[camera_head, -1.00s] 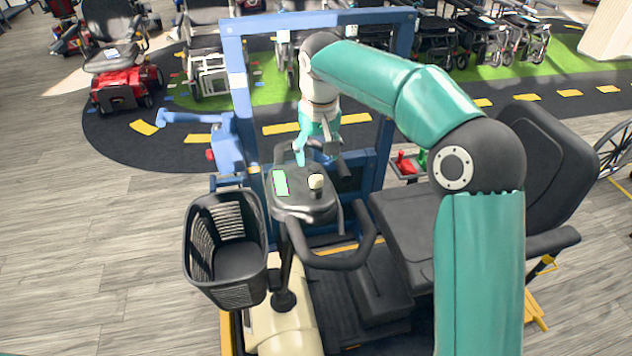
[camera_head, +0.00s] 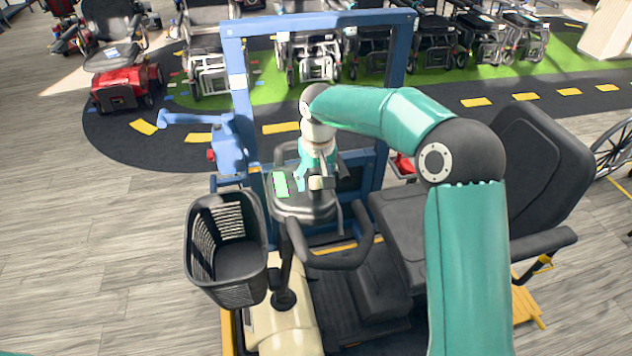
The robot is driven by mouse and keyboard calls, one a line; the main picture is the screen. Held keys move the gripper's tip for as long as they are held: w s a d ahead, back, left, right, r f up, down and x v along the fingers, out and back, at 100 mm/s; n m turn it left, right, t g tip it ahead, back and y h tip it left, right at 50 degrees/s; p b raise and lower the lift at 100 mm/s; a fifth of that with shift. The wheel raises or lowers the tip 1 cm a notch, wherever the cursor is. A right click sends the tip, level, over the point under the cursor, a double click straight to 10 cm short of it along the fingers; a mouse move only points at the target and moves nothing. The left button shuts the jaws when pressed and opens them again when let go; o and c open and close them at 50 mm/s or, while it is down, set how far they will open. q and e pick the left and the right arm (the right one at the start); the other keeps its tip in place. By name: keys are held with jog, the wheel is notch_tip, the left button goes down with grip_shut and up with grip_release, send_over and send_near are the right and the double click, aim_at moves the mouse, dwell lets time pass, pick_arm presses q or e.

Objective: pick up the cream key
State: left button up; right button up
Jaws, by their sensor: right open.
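The cream key (camera_head: 315,183) stands on the dark console (camera_head: 300,208) of the scooter, right of a pale green panel (camera_head: 281,184). My right gripper (camera_head: 313,181) is open and has come down to the console, with its fingers close around the key. A teal finger shows left of the key and a darker part right of it. I cannot tell whether either finger touches the key. The gripper partly hides the key and the console's back. My left gripper is out of view.
A black basket (camera_head: 228,262) hangs in front of the console at the left. A black looped handlebar (camera_head: 335,262) and a dark seat (camera_head: 400,222) lie to the right. A blue frame (camera_head: 239,90) rises behind. Other scooters and wheelchairs stand farther back.

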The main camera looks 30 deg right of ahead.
jog(key=c, duration=1)
jog(key=shift+o, duration=0.2)
jog(key=shift+r, duration=0.1)
jog(key=shift+r, duration=0.8)
notch_tip(320, 180, up, 10)
notch_tip(320, 180, up, 8)
jog(key=p, duration=0.2)
send_over(315, 177)
jog(key=shift+s+d+f, duration=0.1)
jog(key=shift+f, duration=0.05)
